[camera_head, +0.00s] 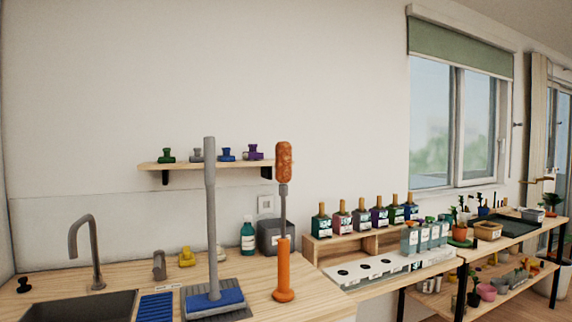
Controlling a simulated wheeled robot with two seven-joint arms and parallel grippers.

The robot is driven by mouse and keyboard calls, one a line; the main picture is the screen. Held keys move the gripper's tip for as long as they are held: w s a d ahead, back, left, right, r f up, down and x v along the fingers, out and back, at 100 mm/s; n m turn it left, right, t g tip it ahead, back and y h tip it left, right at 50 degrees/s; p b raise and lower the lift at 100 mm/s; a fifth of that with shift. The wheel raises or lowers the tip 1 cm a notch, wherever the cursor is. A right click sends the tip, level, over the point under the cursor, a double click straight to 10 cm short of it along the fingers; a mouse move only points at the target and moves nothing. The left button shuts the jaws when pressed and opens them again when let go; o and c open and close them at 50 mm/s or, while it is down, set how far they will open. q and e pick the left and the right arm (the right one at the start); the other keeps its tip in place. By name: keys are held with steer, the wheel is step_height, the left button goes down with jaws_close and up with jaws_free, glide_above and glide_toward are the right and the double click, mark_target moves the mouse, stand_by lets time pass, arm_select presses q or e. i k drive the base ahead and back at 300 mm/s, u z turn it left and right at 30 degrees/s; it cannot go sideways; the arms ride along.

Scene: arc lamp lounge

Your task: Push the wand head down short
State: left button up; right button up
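An orange wand stands upright on the wooden counter, right of the sink. Its textured orange-brown wand head (284,162) is at the top, at about shelf height. A thin grey shaft (283,205) shows between the head and the orange lower tube (283,262), so the head stands well above the tube. The tube widens into a round foot on the counter. Neither of my grippers is in view, and nothing touches the wand.
A tall grey pole with a blue-padded foot (215,300) stands close left of the wand. A wall shelf (190,166) with several coloured stoppers is behind. A grey bin (272,238) and teal bottle (247,235) stand behind the wand. The sink (85,306) is left; a bottle rack (375,268) is right.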

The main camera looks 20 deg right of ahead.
mark_target(282, 149)
steer(key=z, duration=0.1)
steer(key=k, duration=0.45)
steer(key=u, duration=0.85)
steer(key=i, duration=1.2)
steer(key=z, duration=0.8)
